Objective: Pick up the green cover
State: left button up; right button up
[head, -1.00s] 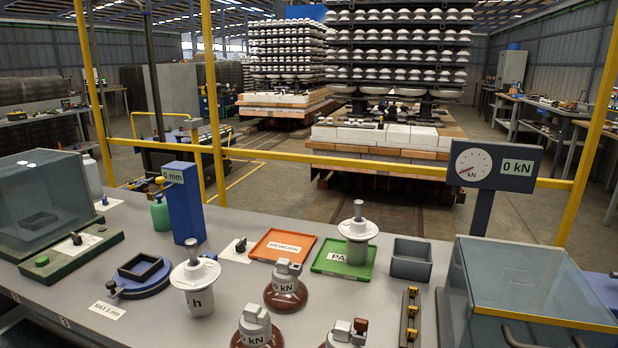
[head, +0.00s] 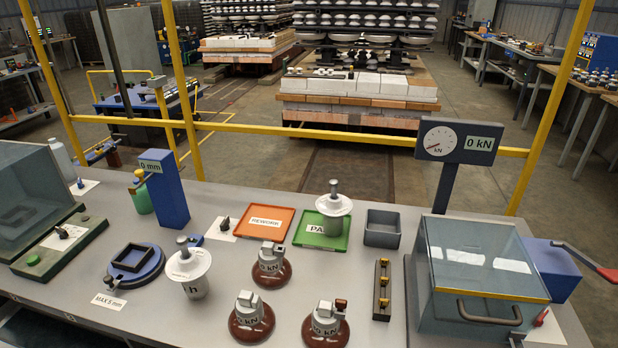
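No separate part clearly reads as a green cover. At the far left, a clear box-shaped cover (head: 30,190) stands over a dark green base (head: 60,245) with a round green button. A flat green tray (head: 315,238) lies right of the middle, its label partly hidden by a white insulator (head: 334,207) standing on it. A green bottle (head: 141,196) stands beside the blue post. Neither of my grippers is in view.
An orange REWORK tray (head: 264,222), a grey bin (head: 382,229), several brown insulators (head: 251,318) and a dark blue round fixture (head: 136,264) stand on the grey table. A clear box (head: 480,265) with a handle fills the right. A yellow rail (head: 310,134) runs behind.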

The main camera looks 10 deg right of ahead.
aim_at(142, 202)
jog(key=i+j+u, duration=0.3)
jog(key=j+u, duration=0.1)
jog(key=u, duration=0.3)
jog(key=i+u, duration=0.1)
jog(key=u, duration=0.25)
jog(key=i+j+u, duration=0.1)
jog(key=u, duration=0.65)
jog(key=z, duration=1.25)
jog(key=u, duration=1.25)
jog(key=z, duration=0.1)
jog(key=i+j, duration=0.05)
